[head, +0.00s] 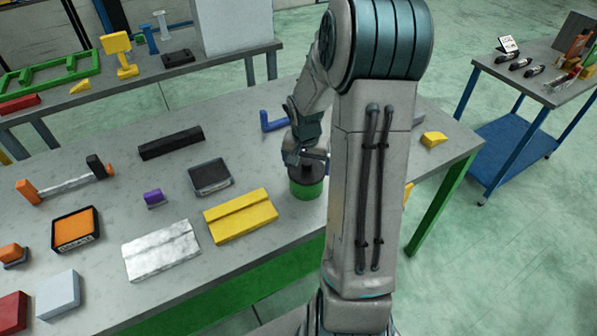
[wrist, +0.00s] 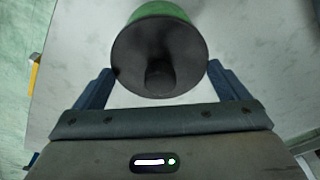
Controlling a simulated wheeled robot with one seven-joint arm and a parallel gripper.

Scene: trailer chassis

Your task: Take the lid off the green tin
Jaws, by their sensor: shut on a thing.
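The green tin (head: 307,190) stands upright on the grey workbench, near its front edge and just left of my arm in the head view. Its round dark lid (head: 303,172) sits on top. In the head view my gripper (head: 304,156) is over the tin, partly hidden by my arm.
Left of the tin are a yellow block (head: 240,215), a dark box (head: 210,177) and a silver block (head: 161,250). A blue bracket (head: 273,122) lies behind it. A yellow piece (head: 433,139) lies at the right end. Bare benchtop (head: 250,125) shows between them.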

